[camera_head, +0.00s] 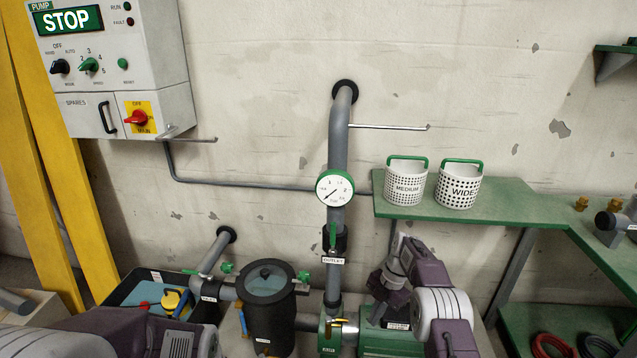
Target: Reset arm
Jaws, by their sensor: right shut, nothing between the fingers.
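My right arm comes in at the lower right, folded, and its dark gripper (382,296) hangs in front of the green pump (388,340). The gripper is shut and empty; its fingertips are small and hard to make out against the pump. I cannot tell whether it touches the pump. My left arm shows only as purple and white links along the bottom left edge, and its gripper is out of sight.
A dark strainer pot (270,312) stands left of the grey outlet pipe (338,150) with its gauge (334,188). A green shelf (500,212) holds two white baskets, medium (405,184) and wide (457,187). A control box (110,60) reads STOP. A black tray (130,291) holds tools.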

